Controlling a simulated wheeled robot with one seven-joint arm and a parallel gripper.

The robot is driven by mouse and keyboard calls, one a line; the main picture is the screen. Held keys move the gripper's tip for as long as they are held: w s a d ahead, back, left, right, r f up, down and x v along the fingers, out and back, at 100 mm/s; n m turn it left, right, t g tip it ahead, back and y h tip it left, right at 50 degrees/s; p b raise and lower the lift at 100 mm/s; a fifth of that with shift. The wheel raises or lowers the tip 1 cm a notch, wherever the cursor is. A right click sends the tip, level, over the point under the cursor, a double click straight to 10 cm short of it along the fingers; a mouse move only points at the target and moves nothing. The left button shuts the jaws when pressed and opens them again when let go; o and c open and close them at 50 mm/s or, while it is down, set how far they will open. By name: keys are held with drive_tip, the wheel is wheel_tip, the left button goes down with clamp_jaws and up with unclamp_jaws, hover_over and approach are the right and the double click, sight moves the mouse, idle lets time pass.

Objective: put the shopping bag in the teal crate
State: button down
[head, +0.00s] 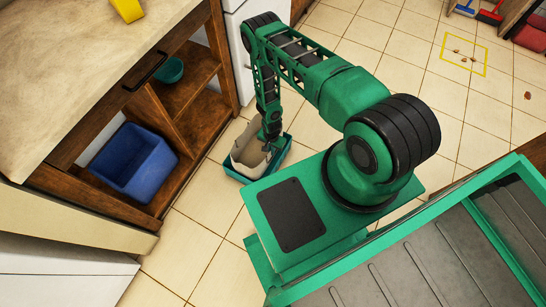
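The teal crate (234,174) stands on the tiled floor, partly hidden behind my green base. The beige shopping bag (245,153) is within the crate's outline, its upper part standing above the rim. Whether its bottom rests on the crate floor cannot be seen. My arm reaches down from above, and my gripper (269,143) is at the bag's right upper edge. The fingers are small and dark here, so I cannot tell whether they are closed on the bag or apart.
A wooden shelf unit on the left holds a blue bin (133,165) and a teal bowl (170,70). A yellow object (127,9) lies on the countertop (70,70). Small brown bits lie in a yellow floor square (463,56). Tiles around the crate's left are clear.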

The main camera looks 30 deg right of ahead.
sight(271, 157)
drive_tip(key=shift+f, duration=3.75)
drive_tip(key=c, duration=2)
unclamp_jaws()
drive_tip(key=shift+f, duration=0.1)
